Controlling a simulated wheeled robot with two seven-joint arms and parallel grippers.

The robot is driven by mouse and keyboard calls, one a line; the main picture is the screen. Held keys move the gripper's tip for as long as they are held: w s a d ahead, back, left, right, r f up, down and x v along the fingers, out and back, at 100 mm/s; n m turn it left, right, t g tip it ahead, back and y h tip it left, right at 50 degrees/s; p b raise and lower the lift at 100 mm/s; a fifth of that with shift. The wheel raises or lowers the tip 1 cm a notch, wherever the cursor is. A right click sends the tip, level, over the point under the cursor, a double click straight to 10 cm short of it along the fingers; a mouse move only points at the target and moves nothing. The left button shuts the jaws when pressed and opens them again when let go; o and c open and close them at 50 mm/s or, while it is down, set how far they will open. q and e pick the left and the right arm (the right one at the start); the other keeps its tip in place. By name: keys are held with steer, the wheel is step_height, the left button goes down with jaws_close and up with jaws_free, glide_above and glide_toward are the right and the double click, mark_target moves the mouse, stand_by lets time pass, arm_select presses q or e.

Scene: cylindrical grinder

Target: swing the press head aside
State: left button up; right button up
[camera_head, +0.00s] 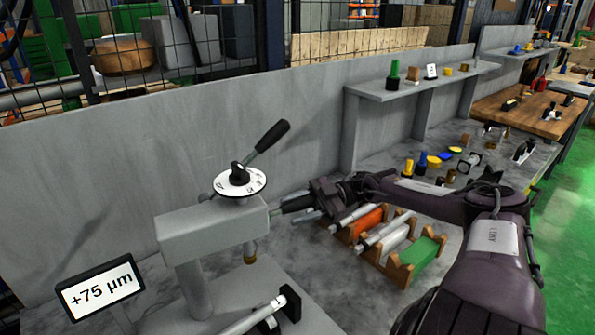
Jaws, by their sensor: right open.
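The press head (212,231) is a grey block on a round column (195,290), left of the picture's middle. A round white dial (240,182) and a lever with a black handle (268,138) sit on top of it. A small brass tip (250,255) hangs under its right end. My right gripper (288,210) is open just beside the head's right end, its fingers pointing left at it. I cannot tell whether they touch. My left gripper is not in view.
A display (101,286) reading "+75 µm" stands front left. A shaft in holders (255,318) lies below the head. A wooden rack (400,273) with several cylinders is under my right forearm. A grey wall (100,190) runs behind; a raised shelf (425,82) stands back right.

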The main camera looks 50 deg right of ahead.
steer(key=b+v, duration=0.3)
steer(key=v, duration=0.4)
steer(key=shift+s+d+b, duration=0.15)
steer(key=shift+d+b, duration=0.2)
